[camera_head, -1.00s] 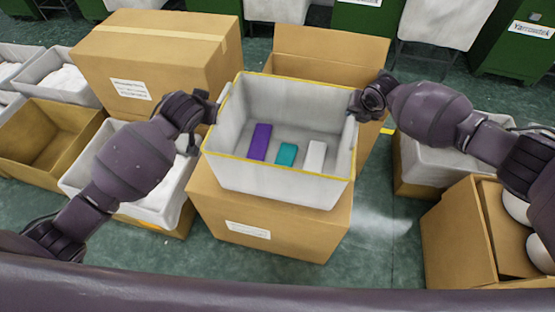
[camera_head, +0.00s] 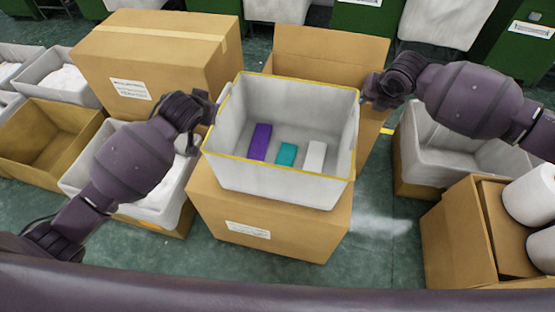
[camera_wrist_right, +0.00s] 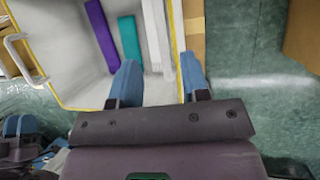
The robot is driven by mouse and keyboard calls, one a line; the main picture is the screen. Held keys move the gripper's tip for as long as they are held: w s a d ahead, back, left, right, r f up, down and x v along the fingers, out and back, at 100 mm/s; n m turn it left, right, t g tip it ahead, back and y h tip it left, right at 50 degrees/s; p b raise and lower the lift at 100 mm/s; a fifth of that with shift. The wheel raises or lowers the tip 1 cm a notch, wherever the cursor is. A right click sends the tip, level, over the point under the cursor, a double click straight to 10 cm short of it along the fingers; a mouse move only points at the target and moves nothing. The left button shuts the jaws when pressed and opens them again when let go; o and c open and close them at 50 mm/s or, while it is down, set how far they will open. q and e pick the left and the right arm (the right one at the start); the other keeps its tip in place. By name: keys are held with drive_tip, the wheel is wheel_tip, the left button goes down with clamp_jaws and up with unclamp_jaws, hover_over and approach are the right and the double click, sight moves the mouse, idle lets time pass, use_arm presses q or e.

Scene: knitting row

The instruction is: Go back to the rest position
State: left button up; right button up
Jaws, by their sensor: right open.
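A light grey bin with a yellow rim (camera_head: 275,178) stands on a cardboard box (camera_head: 270,225). A purple block (camera_head: 260,142), a teal block (camera_head: 286,154) and a white block (camera_head: 315,156) lie inside it. My right gripper (camera_head: 366,90) is at the bin's upper right edge. In the right wrist view its blue fingers (camera_wrist_right: 160,78) are apart, one over the bin's inside and one beyond its rim, with nothing held. Whether they touch the bin is unclear. My left gripper (camera_head: 213,107) is beside the bin's left rim; its fingertips are mostly hidden.
A large closed carton (camera_head: 155,60) stands behind on the left, and an open carton (camera_head: 330,45) behind the bin. Grey bins flank both sides. A box with white cones (camera_head: 530,195) is at the lower right. Green floor (camera_head: 375,240) is clear right of the central box.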

drive_tip(key=shift+v, duration=0.8)
